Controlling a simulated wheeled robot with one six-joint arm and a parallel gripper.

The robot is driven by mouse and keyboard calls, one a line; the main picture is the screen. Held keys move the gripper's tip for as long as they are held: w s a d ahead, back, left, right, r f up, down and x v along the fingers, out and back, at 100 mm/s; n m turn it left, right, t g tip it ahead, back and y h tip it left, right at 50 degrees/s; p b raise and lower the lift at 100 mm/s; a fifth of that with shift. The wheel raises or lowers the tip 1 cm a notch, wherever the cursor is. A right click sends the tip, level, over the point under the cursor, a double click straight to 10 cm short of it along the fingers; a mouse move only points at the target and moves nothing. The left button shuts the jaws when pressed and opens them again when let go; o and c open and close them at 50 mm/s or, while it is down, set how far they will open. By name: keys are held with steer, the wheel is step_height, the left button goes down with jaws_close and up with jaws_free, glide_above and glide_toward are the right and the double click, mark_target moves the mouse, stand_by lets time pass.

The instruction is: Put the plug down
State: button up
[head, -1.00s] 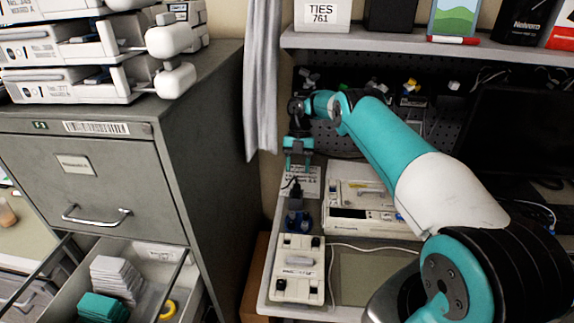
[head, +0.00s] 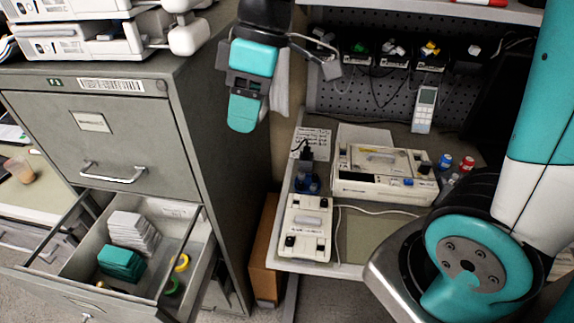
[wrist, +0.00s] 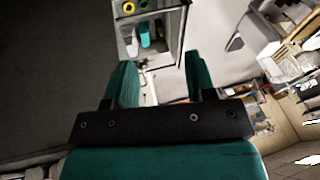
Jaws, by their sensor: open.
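A small black plug (head: 307,152) stands at the left end of the desk. It is just behind a dark blue object (head: 308,184); whether it sits in something or rests on the desk I cannot tell. My gripper (head: 243,112) is raised well above and to the left of the plug, in front of the cabinet's right side. In the wrist view the two teal fingers (wrist: 160,78) are apart with nothing held between them. The plug cannot be made out in the wrist view.
The grey cabinet (head: 110,130) has an open drawer (head: 75,262) with white and teal stacks and rings; it also shows in the wrist view (wrist: 176,58). A cream pump (head: 385,185) and white power strip (head: 308,226) lie on the desk. A shelf (head: 430,10) overhangs it.

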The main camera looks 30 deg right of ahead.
steer(key=s+f+m, duration=0.1)
steer(key=s+m, duration=0.3)
steer(key=s, duration=0.9)
steer(key=shift+t, duration=0.3)
steer(key=shift+a, duration=0.15)
